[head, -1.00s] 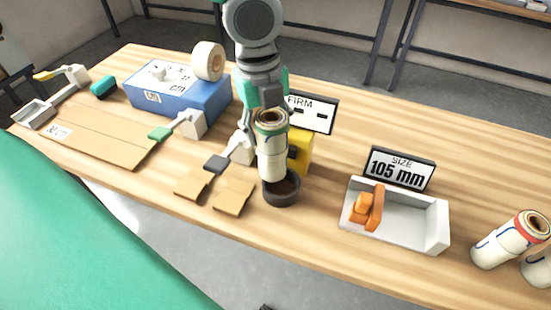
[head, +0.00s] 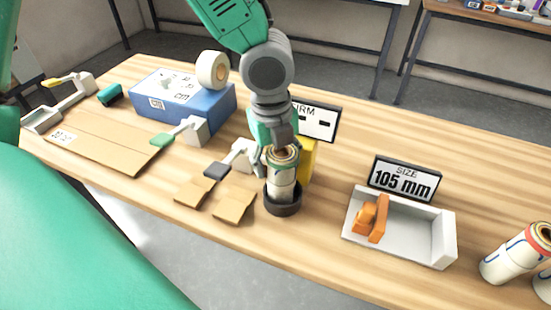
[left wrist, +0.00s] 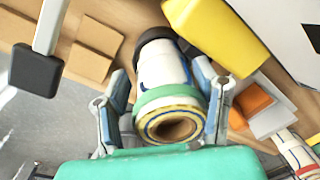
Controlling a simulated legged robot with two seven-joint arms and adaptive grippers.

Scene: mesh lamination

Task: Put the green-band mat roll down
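The green-band mat roll (head: 283,181) is a cream roll with a green band near its upper end. It stands nearly upright with its lower end inside the round black cup (head: 282,206) on the table. My left gripper (head: 279,163) is around the roll's upper part from above. In the left wrist view, its two fingers (left wrist: 166,100) lie on either side of the roll (left wrist: 165,72) and appear to be shut on it. The roll's bottom is hidden by the cup wall. My right gripper is not in view.
A yellow block (head: 307,160) and a sign stand close behind the cup. Cardboard pieces (head: 234,204) lie to its left. A white tray (head: 436,228) with orange parts and a "105 mm" sign (head: 404,179) stand to the right. Other rolls (head: 515,255) stand at far right.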

